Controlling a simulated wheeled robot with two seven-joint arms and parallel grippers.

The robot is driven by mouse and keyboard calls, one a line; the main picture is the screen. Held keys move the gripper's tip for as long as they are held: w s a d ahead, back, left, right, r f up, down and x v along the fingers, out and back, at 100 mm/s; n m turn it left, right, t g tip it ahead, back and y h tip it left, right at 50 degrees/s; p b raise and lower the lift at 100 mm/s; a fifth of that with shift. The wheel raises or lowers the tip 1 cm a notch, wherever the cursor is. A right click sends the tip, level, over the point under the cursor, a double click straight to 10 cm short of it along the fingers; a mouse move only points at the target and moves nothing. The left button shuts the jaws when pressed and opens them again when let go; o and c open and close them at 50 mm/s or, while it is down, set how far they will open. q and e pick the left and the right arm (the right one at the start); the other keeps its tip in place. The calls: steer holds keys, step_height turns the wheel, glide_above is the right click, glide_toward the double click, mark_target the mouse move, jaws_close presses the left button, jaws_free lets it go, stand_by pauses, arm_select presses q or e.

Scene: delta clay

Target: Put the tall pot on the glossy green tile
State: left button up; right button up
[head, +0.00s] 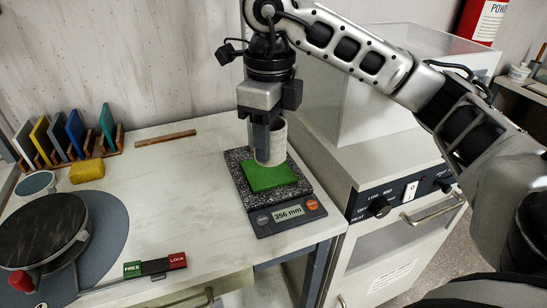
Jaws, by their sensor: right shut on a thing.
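The tall pot (271,147) is a pale, ribbed cylinder and stands upright in my right gripper (262,134). The gripper points straight down and is shut on the pot's wall, hiding part of its left side. The glossy green tile (270,182) lies flat on the dark speckled plate of a device with a display. The pot's bottom shows over the back part of the tile; I cannot tell whether it touches. My left gripper is not in view.
The device's display (288,213) reads 356 mm. A turntable wheel (42,230) stands at the left, with a yellow sponge (87,171), a bowl (35,184) and a rack of coloured tiles behind. A grey cabinet (400,190) stands right. The table's middle is clear.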

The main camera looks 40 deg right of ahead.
steer(key=w+d+f, duration=0.1)
steer(key=w+f, duration=0.1)
steer(key=w+d+f, duration=0.1)
steer(key=w+f, duration=0.1)
steer(key=w+d+f, duration=0.2)
steer(key=shift+w+p, duration=0.3)
steer(key=shift+w+d+f, duration=0.15)
steer(key=shift+w+f, duration=0.25)
steer(key=shift+f, duration=0.15)
steer(key=shift+w+d+f+p, duration=0.15)
steer(key=shift+f+p, duration=0.1)
steer(key=shift+f, duration=0.7)
steer(key=shift+w+f+p, duration=0.1)
steer(key=shift+f+p, duration=0.1)
steer(key=shift+f, duration=0.75)
steer(key=shift+f, duration=0.15)
steer(key=o, duration=1)
